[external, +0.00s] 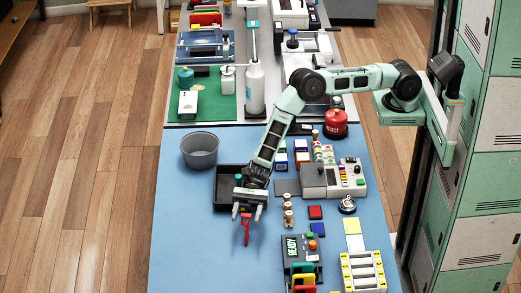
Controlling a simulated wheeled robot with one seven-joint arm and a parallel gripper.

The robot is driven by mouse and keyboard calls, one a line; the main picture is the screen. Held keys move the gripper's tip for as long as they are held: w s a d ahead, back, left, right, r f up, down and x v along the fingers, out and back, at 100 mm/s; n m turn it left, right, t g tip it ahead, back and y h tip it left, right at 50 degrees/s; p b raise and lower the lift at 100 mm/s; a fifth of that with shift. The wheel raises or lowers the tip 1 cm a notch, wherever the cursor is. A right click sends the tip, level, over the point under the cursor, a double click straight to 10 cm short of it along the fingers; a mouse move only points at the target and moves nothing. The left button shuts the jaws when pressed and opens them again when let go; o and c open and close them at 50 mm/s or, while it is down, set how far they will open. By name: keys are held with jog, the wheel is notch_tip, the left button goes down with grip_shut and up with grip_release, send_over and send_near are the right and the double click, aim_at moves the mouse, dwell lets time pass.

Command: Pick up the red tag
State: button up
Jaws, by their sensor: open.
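The red tag (246,230) is on the blue table in the external view, just in front of the black tray (227,199). It looks narrow and lengthwise, its top end close to the fingers. My gripper (247,214) is open, pointing down toward the table, with its two pale fingers on either side of the tag's upper part. I cannot tell how high the fingers are above the table or whether they touch the tag. The gripper's body hides part of the tray.
A grey bucket (200,150) stands at the left behind the tray. To the right are small wooden pieces (288,209), a red block (315,212), a bell (348,205), and a dark device reading READY (298,247). The blue table (190,250) is clear at front left.

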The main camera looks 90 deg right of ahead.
jog(key=shift+c, duration=0.3)
grip_shut()
